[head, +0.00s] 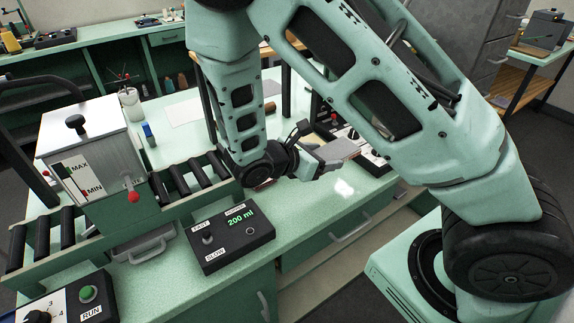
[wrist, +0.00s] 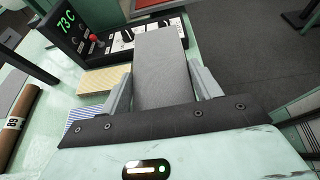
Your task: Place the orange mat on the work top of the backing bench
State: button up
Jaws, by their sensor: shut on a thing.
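My gripper (head: 318,158) is shut on a flat grey slab (wrist: 162,70), with one finger on each side of it in the wrist view. The slab also shows in the head view (head: 338,150), held out to the right of my wrist, over the pale green bench top (head: 305,210). I cannot make out an orange mat in either view. I cannot tell which surface is the backing bench.
A brown roll (wrist: 18,120), a tan piece (wrist: 104,80) and a box reading 73 C (wrist: 82,35) lie near my gripper.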

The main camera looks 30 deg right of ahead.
aim_at(318, 191)
jog(key=shift+f+g, duration=0.1)
jog(key=shift+g, duration=0.2)
jog(key=shift+f+p, duration=0.65)
jog(key=shift+f, duration=4.1)
jog(key=shift+f, duration=0.15)
jog(key=o, duration=1)
